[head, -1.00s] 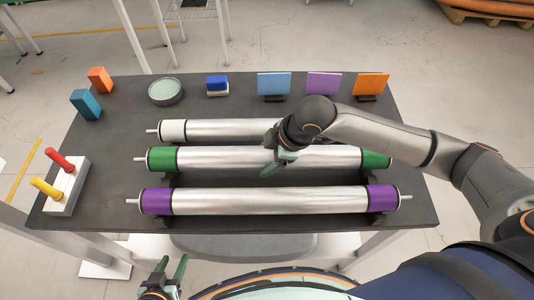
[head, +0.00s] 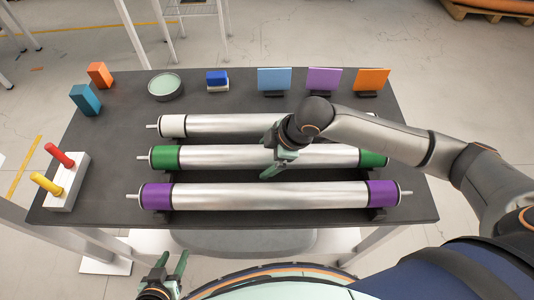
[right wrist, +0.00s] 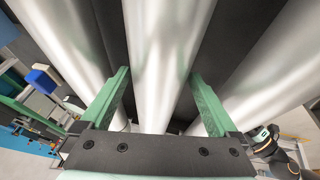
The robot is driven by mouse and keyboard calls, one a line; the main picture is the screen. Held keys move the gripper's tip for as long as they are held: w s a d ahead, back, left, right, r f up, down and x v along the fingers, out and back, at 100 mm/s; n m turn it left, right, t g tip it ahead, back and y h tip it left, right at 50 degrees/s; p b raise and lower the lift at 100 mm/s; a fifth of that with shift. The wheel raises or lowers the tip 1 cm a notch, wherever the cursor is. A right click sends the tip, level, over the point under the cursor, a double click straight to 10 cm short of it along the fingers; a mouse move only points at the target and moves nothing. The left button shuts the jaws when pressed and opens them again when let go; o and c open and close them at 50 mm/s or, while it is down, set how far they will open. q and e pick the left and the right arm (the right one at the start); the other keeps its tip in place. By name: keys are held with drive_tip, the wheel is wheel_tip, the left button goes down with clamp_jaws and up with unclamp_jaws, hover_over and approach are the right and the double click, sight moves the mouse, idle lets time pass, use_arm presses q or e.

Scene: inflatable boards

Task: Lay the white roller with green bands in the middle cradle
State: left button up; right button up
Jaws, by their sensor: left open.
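The white roller with green bands (head: 215,157) lies level between the other two rollers, in line with the middle position. Its middle cradle is mostly hidden under it. My right gripper (head: 275,158) is over the roller's middle, pointing down, with one finger showing on the near side. In the right wrist view its green fingers (right wrist: 158,78) straddle the silver roller (right wrist: 160,45), one on each side. I cannot tell whether they press on it. My left gripper (head: 172,268) is open and empty, off the table's near edge.
A roller with white bands (head: 225,125) lies behind and one with purple bands (head: 265,197) in front, both close. Blue, purple and orange panels (head: 323,79) stand at the back. A round dish (head: 165,87), small blocks and a peg holder (head: 66,182) occupy the left.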

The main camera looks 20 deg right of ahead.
drive_tip(key=shift+s+d+f, duration=0.1)
drive_tip(key=shift+f, duration=0.05)
drive_tip(key=p+v, duration=0.1)
drive_tip(key=v, duration=1.1)
drive_tip(key=shift+r, duration=0.35)
